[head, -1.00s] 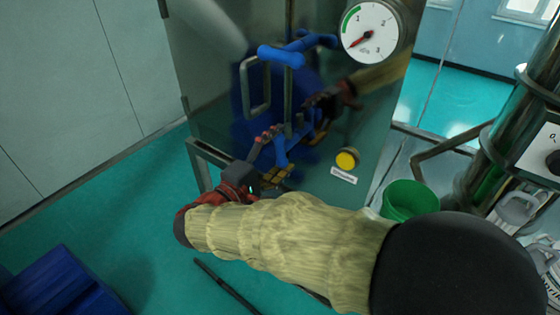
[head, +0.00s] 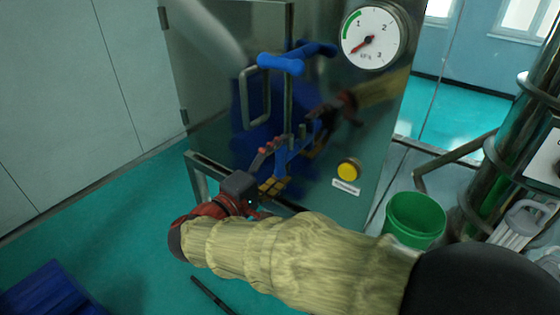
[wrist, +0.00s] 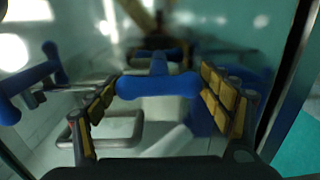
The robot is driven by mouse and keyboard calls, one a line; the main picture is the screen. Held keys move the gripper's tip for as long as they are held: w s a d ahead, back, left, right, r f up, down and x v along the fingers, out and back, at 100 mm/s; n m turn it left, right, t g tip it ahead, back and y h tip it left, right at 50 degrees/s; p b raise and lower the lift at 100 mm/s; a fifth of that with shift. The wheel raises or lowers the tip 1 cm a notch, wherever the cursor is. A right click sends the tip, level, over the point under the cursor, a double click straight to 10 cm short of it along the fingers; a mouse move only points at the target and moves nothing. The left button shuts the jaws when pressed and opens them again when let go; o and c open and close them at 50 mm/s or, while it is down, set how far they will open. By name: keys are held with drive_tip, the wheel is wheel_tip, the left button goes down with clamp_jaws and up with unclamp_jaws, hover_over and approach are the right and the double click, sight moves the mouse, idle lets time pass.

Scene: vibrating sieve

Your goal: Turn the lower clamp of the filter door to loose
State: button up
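The lower clamp is a blue T-shaped handle on the shiny metal filter door. It shows in the head view (head: 284,157), partly hidden by my gripper, and in the wrist view (wrist: 158,84). My gripper (head: 276,163) is at this clamp. In the wrist view my gripper (wrist: 160,88) has its yellow-padded fingers wide apart, one at each end of the blue crossbar. The bar's ends are very close to the pads; I cannot tell if they touch. The upper clamp (head: 282,63), also blue, is above; it shows at the left of the wrist view (wrist: 38,84).
A metal door handle (head: 255,95) is near the clamps. A pressure gauge (head: 372,37) and a yellow button (head: 348,170) are to the right. A green bucket (head: 415,218) stands on the floor at right. Dark pipework stands farther right.

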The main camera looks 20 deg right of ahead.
drive_tip(key=o, duration=0.4)
drive_tip(key=shift+c, duration=0.2)
drive_tip(key=v, duration=1.2)
